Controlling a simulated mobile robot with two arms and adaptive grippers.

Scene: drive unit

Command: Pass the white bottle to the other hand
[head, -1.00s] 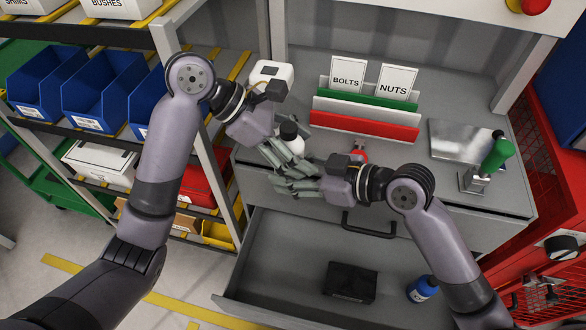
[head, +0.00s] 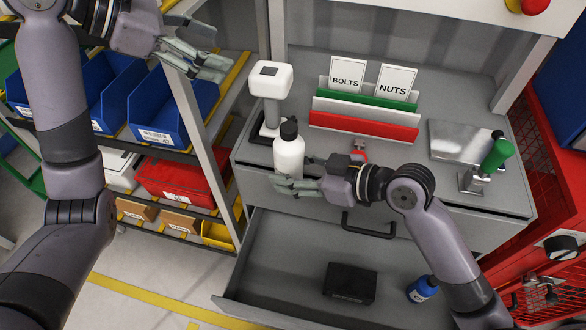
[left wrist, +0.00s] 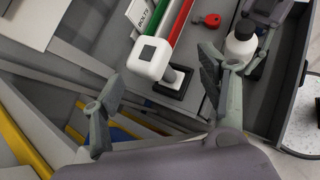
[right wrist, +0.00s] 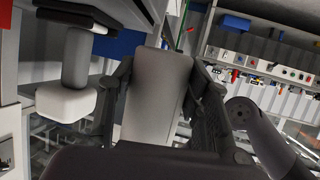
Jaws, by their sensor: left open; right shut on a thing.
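The white bottle (head: 289,157) with a black cap is upright in the head view, in front of the bench's front edge. My right gripper (head: 297,186) is shut around its lower part; the bottle fills the space between the fingers in the right wrist view (right wrist: 155,90). My left gripper (head: 197,60) is open and empty, up at the left near the shelf rack, well apart from the bottle. In the left wrist view, the open fingers (left wrist: 165,115) show with the bottle (left wrist: 240,45) beyond them at the upper right.
A white-headed device (head: 270,82) stands on the bench behind the bottle. Bolts and nuts signs stand in a green and red rack (head: 365,122). Below, an open drawer (head: 290,265) holds a black box (head: 349,282) and a blue bottle (head: 422,289). Blue bins (head: 172,105) fill the left shelf.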

